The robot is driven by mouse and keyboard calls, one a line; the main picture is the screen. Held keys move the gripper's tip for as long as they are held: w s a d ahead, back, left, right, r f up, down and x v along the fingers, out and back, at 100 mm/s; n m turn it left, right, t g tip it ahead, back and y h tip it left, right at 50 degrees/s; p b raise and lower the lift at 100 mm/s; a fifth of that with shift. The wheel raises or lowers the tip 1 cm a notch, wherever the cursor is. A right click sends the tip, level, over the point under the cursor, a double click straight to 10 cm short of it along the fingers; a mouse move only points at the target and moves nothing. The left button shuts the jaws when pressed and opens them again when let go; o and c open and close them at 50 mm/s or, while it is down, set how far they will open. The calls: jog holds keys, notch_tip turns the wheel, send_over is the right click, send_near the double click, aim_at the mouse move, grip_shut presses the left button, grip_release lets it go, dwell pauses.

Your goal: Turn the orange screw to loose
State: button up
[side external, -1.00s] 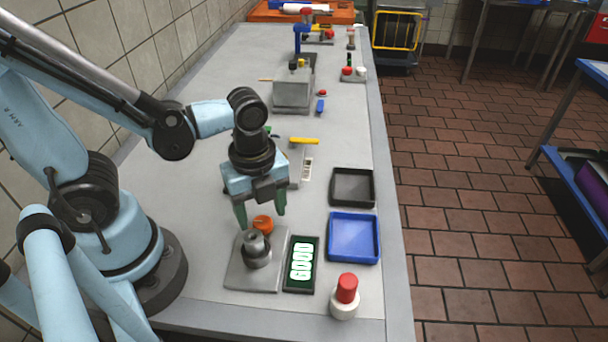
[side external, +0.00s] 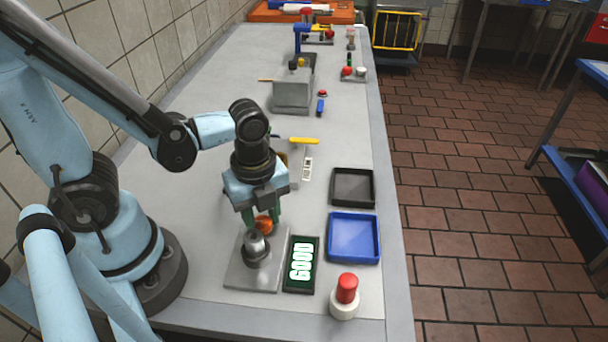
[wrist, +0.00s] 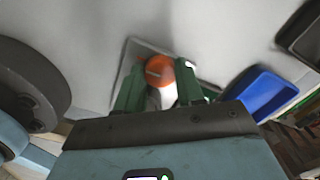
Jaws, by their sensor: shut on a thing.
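The orange screw (side external: 264,225) sits at the back of a grey metal fixture (side external: 257,250) on a flat plate (side external: 240,279). My gripper (side external: 261,218) points down over it, with its green fingers closed in on the screw's two sides. In the wrist view the round orange screw (wrist: 160,70) shows between and just beyond the green fingers (wrist: 158,92), with a light mark across its face. The fingers partly hide its sides in the side view.
A blue tray (side external: 353,238) and a black tray (side external: 352,187) stand to the right. A red-topped white button (side external: 345,296) is at the front right. A yellow-handled tool (side external: 303,141) and a grey box (side external: 293,95) lie farther back.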

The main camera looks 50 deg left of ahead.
jog(key=shift+c, duration=0.5)
jog(key=shift+n, duration=2.3)
jog(key=o, duration=1)
jog(key=shift+o, duration=0.2)
jog(key=shift+s, duration=0.1)
